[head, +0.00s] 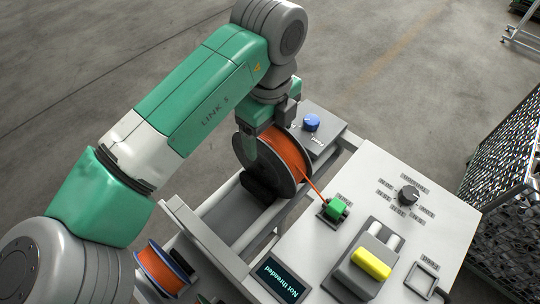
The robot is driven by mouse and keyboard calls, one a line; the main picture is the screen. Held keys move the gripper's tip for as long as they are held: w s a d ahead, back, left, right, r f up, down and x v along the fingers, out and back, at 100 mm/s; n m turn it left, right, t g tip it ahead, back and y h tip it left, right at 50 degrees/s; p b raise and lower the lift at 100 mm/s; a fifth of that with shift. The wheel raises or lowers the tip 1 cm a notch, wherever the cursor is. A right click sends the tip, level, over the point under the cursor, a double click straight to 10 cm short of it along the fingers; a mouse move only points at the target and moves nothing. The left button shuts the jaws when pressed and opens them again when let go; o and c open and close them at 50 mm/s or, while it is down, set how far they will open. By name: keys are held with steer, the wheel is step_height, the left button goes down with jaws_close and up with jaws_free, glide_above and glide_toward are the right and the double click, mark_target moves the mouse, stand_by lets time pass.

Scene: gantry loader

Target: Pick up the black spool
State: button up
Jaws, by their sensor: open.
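The black spool (286,152), wound with orange filament, stands upright in a holder on the left side of the machine. An orange strand runs from it to a green block (336,209) on the light panel. My gripper (262,130) is open at the upper part of the spool and hides some of its rim. One finger shows in front of the spool's left face. I cannot tell whether the fingers touch it, and the far finger is not clear.
A second spool (163,268), blue-rimmed with orange filament, sits at lower left. The panel holds a display (281,280) reading "Not threaded", a dark dial (408,195) and a yellow handle (371,263). A blue knob (312,122) is behind the spool. A mesh crate (508,150) stands right.

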step_height(320, 180, down, 4)
steer(key=shift+w+d, duration=0.15)
steer(key=shift+r, duration=0.1)
jaws_close()
